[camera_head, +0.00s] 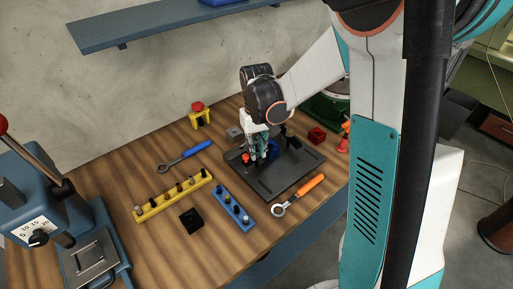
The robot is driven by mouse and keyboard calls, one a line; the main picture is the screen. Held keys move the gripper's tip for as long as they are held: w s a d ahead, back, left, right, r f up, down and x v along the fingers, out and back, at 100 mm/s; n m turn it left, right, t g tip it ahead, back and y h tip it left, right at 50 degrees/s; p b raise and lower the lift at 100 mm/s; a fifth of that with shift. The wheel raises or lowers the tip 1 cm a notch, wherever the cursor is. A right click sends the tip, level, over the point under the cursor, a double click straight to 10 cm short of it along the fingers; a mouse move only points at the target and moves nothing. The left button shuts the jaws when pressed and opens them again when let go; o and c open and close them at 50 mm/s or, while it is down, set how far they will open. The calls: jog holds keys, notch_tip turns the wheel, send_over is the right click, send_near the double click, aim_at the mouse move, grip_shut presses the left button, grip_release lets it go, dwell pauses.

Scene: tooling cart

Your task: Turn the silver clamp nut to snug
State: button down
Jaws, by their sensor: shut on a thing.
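My gripper (259,157) points down over the dark fixture plate (288,178) on the wooden bench. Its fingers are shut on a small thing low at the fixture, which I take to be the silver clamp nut. The nut itself is hidden by the fingers, and its turn cannot be seen. A blue block (272,148) stands on the plate just right of the fingers. A small orange-red knob (246,158) is just left of them. A black upright clamp part (290,136) stands behind to the right.
A blue-handled wrench (184,157) and an orange-handled wrench (299,195) lie either side. Yellow (148,211) and blue (222,202) pegged racks, a black block (191,220) and a press (85,262) stand left. A red block (317,135) is right. A shelf (150,27) hangs behind.

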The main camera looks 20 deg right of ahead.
jog(key=c, duration=1.7)
grip_release()
jog(key=shift+n, duration=0.3)
jog(key=n, duration=0.3)
jog(key=shift+n, duration=0.4)
notch_tip(320, 180, up, 14)
jog(key=p, duration=0.4)
jog(key=shift+s+a+f+m+t+b, duration=0.1)
jog(key=shift+s+a+m+t+b, duration=0.65)
jog(key=shift+s, duration=2.4)
jog(key=shift+s+a+m+t+b, duration=0.2)
jog(key=shift+s+m+t+b, duration=0.9)
jog(key=shift+s, duration=2.05)
jog(key=shift+s+a+f+m+t+b, duration=0.1)
jog(key=shift+s+a+m+t+b, duration=0.35)
jog(key=shift+s+t+b, duration=1.85)
